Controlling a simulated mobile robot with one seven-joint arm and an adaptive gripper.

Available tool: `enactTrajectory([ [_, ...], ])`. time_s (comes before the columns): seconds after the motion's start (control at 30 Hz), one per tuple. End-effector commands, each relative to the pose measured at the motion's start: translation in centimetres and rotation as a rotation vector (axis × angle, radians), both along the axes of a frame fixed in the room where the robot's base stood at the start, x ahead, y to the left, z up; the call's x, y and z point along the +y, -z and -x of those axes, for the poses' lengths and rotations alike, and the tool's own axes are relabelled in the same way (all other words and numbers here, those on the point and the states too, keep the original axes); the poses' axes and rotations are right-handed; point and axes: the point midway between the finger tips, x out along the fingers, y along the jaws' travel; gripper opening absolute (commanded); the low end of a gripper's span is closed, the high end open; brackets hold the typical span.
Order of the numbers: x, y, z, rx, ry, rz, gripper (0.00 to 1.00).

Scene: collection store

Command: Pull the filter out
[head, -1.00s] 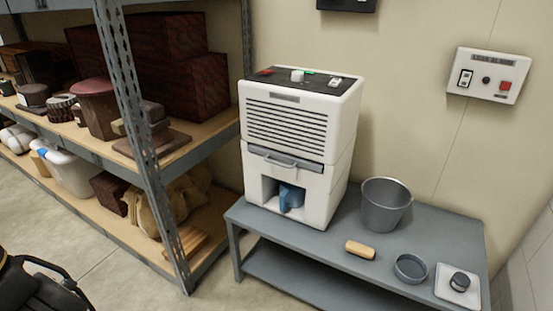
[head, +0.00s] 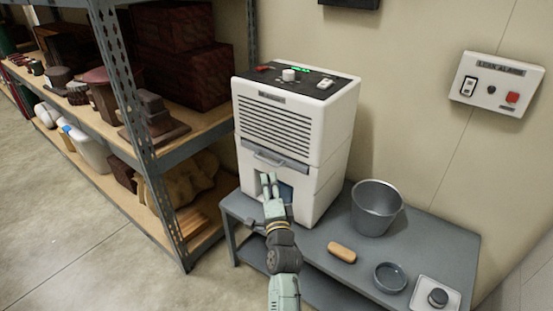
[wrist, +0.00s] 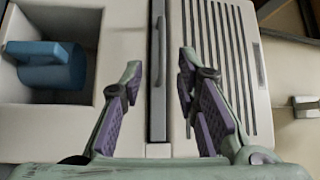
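The white dehumidifier (head: 330,150) stands upright on the grey bench. A grey filter strip with a bar handle (head: 268,157) crosses its front below the grille and looks flush with the casing. My gripper (head: 268,180) is just below this handle in the head view. In the wrist view my gripper (wrist: 161,65) is open and empty, with one finger on each side of the line of the grey strip (wrist: 158,100). The fingers look apart from the handle (wrist: 160,35). A blue container (wrist: 45,65) sits in the machine's lower opening; in the head view my gripper partly hides it.
A grey bucket (head: 377,208), a tan block (head: 342,252), a round dish (head: 390,277) and a white plate with a dark knob (head: 435,295) stand on the bench (head: 310,240). Loaded shelving (head: 145,160) is close on the left. A leak alarm panel (head: 495,85) hangs on the wall.

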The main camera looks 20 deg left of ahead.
Motion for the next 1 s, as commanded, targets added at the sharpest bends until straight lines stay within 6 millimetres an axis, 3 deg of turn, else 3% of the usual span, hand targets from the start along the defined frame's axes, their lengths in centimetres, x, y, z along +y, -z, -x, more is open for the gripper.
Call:
enactTrajectory([
  [0.53,4.0,-1.5,-8.0,-0.005,-0.001,0.000,0.29],
  [0.7,4.5,-1.6,-9.1,-0.005,-0.001,0.001,0.29],
  [1.0,4.6,-1.6,-9.3,-0.005,-0.001,0.001,0.29],
])
